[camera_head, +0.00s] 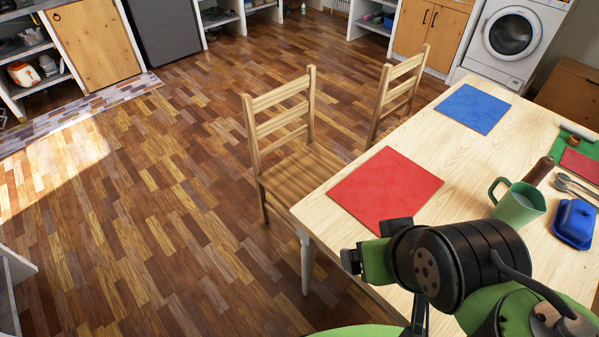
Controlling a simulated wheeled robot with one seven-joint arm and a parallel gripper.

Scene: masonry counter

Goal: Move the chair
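A light wooden chair (293,174) with a slatted back stands upright at the left side of the table (470,165), its seat partly under the tabletop edge. A second wooden chair (401,84) of the same kind stands farther back along the same side; its seat is mostly hidden by the table. My black and green arm (452,262) is folded over the near end of the table at lower right, apart from both chairs. Its fingertips cannot be made out, so I cannot tell whether my gripper is open or shut. Nothing held is visible.
On the table are a red mat (385,189), a blue mat (473,109), a green mug (517,203) and a blue butter dish (575,222). Open wooden floor (160,215) lies left of the chairs. Cabinets and a washing machine (512,38) line the back.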

